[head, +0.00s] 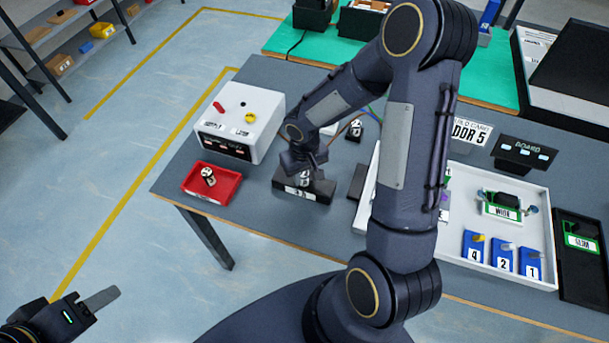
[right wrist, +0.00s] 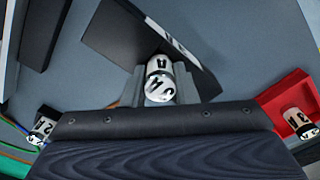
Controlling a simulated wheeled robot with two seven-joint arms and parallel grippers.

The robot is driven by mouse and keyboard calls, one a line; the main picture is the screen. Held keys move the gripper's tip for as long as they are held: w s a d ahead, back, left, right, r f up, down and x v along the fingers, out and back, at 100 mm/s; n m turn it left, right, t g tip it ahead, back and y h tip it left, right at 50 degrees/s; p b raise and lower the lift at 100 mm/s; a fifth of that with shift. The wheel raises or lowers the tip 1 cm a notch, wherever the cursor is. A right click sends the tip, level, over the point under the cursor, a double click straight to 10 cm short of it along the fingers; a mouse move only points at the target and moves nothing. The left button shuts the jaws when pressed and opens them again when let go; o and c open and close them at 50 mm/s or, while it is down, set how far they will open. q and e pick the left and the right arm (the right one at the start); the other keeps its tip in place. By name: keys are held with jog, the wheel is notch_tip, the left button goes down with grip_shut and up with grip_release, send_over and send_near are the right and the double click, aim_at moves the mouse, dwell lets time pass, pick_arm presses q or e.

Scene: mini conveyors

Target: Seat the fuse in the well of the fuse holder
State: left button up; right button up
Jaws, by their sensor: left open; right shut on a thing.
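The fuse holder (head: 318,190) is a black block with a white label, on the grey table; it also shows in the right wrist view (right wrist: 118,32). My right gripper (head: 303,173) points down at it and is shut on a white fuse (right wrist: 160,82) with black lettering. The fuse (head: 304,181) is at the holder's top; the gripper hides the well, so I cannot tell whether the fuse's lower end is inside or above it. My left gripper (head: 96,304) is open and empty, low at the left, away from the table.
A red tray (head: 190,184) with another fuse (head: 208,176) stands left of the holder. A white box (head: 262,113) with red and yellow knobs is behind it. Another fuse (head: 355,127) stands farther back. A white tray (head: 545,278) with blue blocks lies at the right.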

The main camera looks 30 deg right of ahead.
aim_at(304, 173)
jog(key=o, duration=0.9)
jog(key=shift+s+f, duration=0.4)
jog(key=shift+f, duration=0.3)
jog(key=shift+r+p, duration=0.3)
jog(key=shift+p, duration=0.05)
jog(key=shift+o, duration=0.6)
jog(key=r, duration=0.2)
jog(key=w+r, duration=0.1)
jog(key=shift+d+r+p, duration=0.1)
jog(key=shift+r+p, duration=0.25)
jog(key=shift+r, duration=0.05)
jog(key=s+r+t+y, duration=0.1)
jog(key=s+r, duration=0.2)
jog(key=r, duration=0.5)
jog(key=s+r+t, duration=0.1)
jog(key=s+r, duration=0.3)
jog(key=r, duration=0.4)
pick_arm(q)
jog(key=shift+w+d+r, duration=0.1)
jog(key=shift+w+r, duration=0.2)
jog(key=shift+r, duration=0.15)
pick_arm(e)
jog(key=s+a+r+t+y, duration=0.2)
jog(key=s+a+r+t, duration=0.1)
jog(key=s, duration=0.7)
jog(key=shift+a+m+y, duration=0.3)
jog(key=shift+a+y, duration=0.1)
jog(key=shift+a, duration=0.3)
jog(key=shift+r, duration=0.15)
